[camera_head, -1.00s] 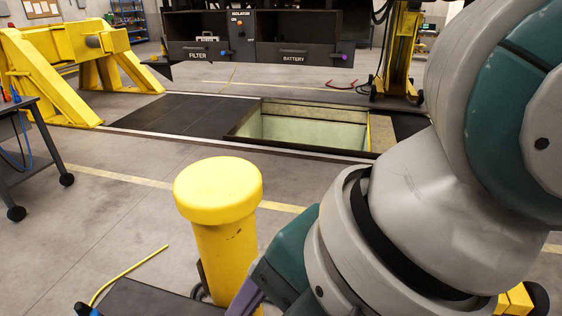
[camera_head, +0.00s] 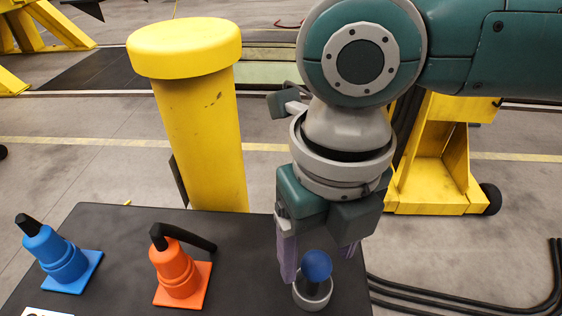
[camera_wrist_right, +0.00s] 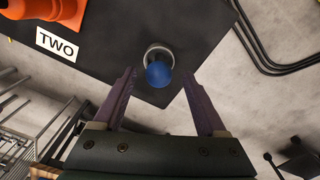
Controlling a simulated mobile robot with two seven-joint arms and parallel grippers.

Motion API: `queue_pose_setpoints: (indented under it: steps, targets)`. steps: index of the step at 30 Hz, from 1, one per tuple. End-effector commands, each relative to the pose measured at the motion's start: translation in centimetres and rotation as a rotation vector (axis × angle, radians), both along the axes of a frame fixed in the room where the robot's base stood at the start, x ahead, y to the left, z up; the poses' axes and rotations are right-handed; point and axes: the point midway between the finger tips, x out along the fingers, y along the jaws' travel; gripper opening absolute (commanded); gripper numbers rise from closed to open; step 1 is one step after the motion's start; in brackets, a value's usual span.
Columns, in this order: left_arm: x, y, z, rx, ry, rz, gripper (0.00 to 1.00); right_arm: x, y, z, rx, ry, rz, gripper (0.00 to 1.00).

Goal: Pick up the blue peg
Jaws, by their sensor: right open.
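The blue peg (camera_head: 316,267) has a round blue head and stands in a grey ring-shaped holder (camera_head: 313,293) on the dark table (camera_head: 225,245). My right gripper (camera_head: 318,262) points down over it, open, with its purple fingers on either side of the peg's head in the head view. In the right wrist view the blue peg (camera_wrist_right: 159,74) lies between and just beyond the fingertips of the open gripper (camera_wrist_right: 160,80), with no contact visible. My left gripper is not in view.
An orange connector (camera_head: 177,274) and a blue connector (camera_head: 56,258) stand on the table to the left. A yellow post (camera_head: 205,130) rises behind the table. Black cables (camera_head: 470,302) lie on the floor at right. A label reading TWO (camera_wrist_right: 57,45) shows in the wrist view.

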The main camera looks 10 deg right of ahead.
Motion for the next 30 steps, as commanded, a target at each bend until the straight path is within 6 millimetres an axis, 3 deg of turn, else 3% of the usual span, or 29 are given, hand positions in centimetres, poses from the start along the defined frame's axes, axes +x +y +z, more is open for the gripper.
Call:
queue_pose_setpoints:
  steps: [6, 14, 30]
  targets:
    - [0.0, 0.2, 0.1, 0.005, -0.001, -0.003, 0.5, -0.1, 0.0, -3.0, -0.001, 0.001, 0.0, 0.74]
    - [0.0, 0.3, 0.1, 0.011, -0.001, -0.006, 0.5, -0.1, 0.0, -3.3, -0.001, -0.001, 0.001, 0.74]
    - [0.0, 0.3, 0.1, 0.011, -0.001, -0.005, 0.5, -0.1, 0.0, -3.2, 0.0, -0.001, 0.0, 0.14]
